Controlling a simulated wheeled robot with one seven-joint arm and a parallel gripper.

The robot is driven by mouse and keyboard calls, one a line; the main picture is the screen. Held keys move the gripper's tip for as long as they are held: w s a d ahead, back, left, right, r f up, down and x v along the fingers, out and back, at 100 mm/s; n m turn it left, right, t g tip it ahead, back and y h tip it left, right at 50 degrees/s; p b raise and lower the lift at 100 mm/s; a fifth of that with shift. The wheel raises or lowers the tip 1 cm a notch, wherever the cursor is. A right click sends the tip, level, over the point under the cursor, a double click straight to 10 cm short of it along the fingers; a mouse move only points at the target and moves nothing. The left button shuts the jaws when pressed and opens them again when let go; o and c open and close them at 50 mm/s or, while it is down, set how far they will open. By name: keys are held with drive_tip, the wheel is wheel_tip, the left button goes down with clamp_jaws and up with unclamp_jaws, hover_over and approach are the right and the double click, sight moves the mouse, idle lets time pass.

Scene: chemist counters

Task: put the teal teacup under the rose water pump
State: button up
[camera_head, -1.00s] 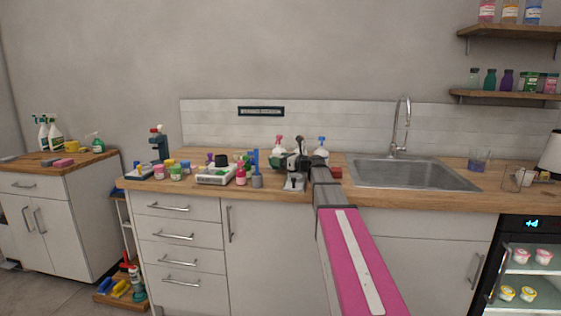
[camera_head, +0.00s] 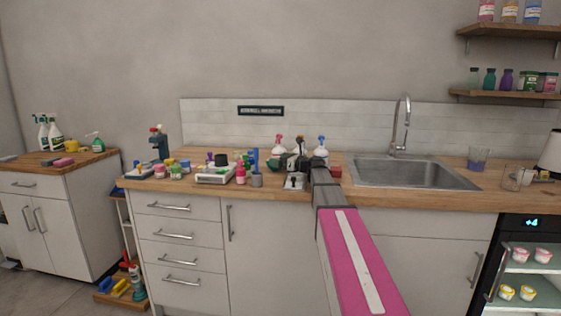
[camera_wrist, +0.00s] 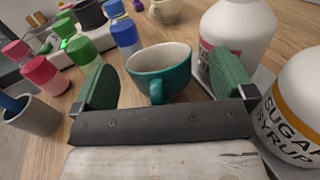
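The teal teacup (camera_wrist: 172,82) stands upright on the wooden counter in the wrist view, with its pale inside up and its handle facing me. My gripper (camera_wrist: 163,78) is open, its green fingers on either side of the cup with small gaps. A white bottle with a pink label (camera_wrist: 228,38) stands just beyond the right finger. Its top is cut off in the wrist view. In the head view a pink-topped pump bottle (camera_head: 279,147) stands at the back of the counter; its label is too small to read. My arm partly hides the cup area there.
A sugar syrup bottle (camera_wrist: 298,108) stands close at the right of my gripper. A grey cup (camera_wrist: 32,118) and small red, green and blue bottles (camera_wrist: 125,38) stand at the left. A blue-topped pump bottle (camera_head: 320,147) and the sink (camera_head: 410,175) are farther right.

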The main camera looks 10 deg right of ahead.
drive_tip(key=shift+s+a+f, duration=0.1)
drive_tip(key=shift+s+f, duration=0.05)
drive_tip(key=shift+f, duration=0.4)
drive_tip(key=shift+s+r, duration=0.1)
drive_tip(key=shift+r, duration=0.4)
drive_tip(key=v, duration=1.1)
drive_tip(key=shift+s+d+r, duration=0.1)
drive_tip(key=shift+d+r, duration=0.3)
drive_tip(key=shift+d, duration=0.05)
